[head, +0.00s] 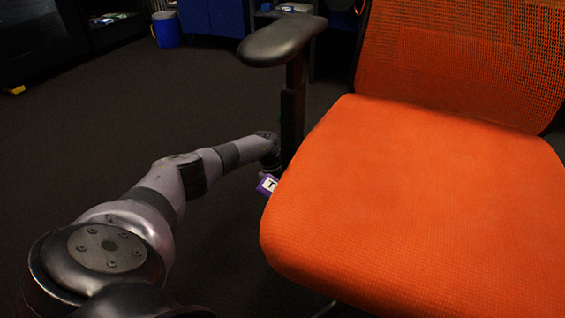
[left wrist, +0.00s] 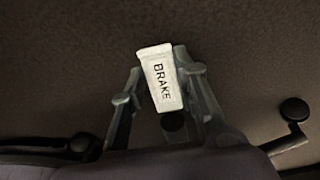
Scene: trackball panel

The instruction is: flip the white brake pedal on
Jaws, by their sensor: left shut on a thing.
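The white brake pedal (left wrist: 162,80), with BRAKE in black letters, shows in the left wrist view. It lies between the two fingers of my left gripper (left wrist: 159,66), which is shut on it. The right-hand finger lies against the pedal's side. In the head view my left arm reaches from the lower left to the chair's armrest post. My right gripper is in neither view.
The orange chair (head: 420,200) fills the right of the head view. Its dark armrest (head: 282,40) stands above my left arm's end. A blue bin (head: 166,29) stands far back. Dark floor at left is clear.

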